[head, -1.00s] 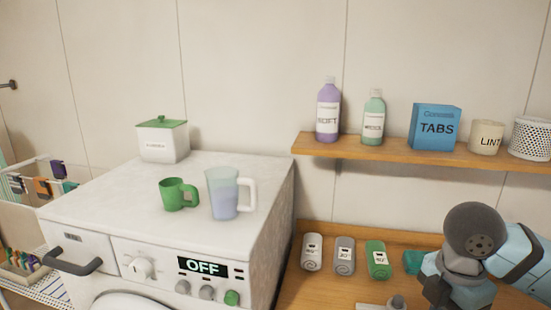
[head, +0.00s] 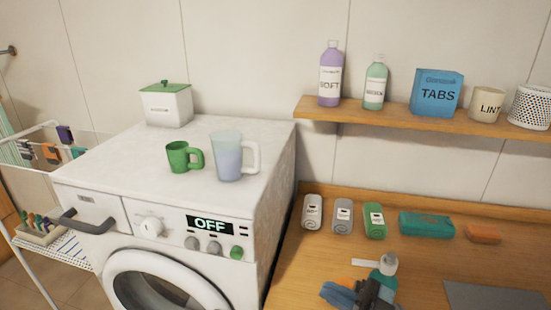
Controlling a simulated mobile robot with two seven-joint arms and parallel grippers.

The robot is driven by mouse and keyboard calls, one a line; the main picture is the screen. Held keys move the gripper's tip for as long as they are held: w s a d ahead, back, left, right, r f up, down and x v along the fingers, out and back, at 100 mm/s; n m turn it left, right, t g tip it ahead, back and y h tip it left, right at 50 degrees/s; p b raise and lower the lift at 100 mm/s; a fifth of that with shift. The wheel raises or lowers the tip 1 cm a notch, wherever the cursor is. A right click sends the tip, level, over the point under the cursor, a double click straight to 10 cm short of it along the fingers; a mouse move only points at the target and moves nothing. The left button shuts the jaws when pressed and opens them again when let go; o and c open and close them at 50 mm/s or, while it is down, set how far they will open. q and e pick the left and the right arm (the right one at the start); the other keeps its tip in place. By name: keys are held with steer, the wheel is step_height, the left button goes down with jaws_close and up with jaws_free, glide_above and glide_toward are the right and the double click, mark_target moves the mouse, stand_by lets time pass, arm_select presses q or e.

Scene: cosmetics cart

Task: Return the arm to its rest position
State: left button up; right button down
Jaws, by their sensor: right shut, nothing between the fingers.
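My right gripper (head: 371,286) shows as a small dark shape at the bottom edge, right of centre. It looks shut and holds nothing. It is in front of a teal bottle with a white top (head: 388,264) and beside a blue item (head: 339,295); I cannot tell if it touches either. The rest of my right arm is out of view. My left gripper is not in view.
The washing machine (head: 270,190) bears a green mug (head: 180,157), a clear jug (head: 226,160) and a lidded box (head: 166,106). A shelf (head: 400,117) with bottles and boxes hangs above. A drying rack (head: 40,160) stands left.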

steer(key=w+d+f+m+t+h, duration=0.2)
steer(key=d+f+m+t+h, duration=0.3)
steer(key=f+m+t+h, duration=0.55)
steer(key=s+d+f+m+g+h, duration=0.1)
steer(key=s+f+m+g+h, duration=0.1)
steer(key=f, duration=0.5)
steer(key=s+d+f+m+g+h+p, duration=0.1)
steer(key=s+d+f+g+h, duration=0.1)
steer(key=s+f, duration=0.4)
steer(key=s+d+f+m+g+h, duration=0.2)
steer(key=s+f+h, duration=0.2)
steer(key=f, duration=0.4)
steer(key=shift+s+m+h, duration=0.25)
steer(key=shift+m+h, duration=0.1)
steer(key=shift+r, duration=0.1)
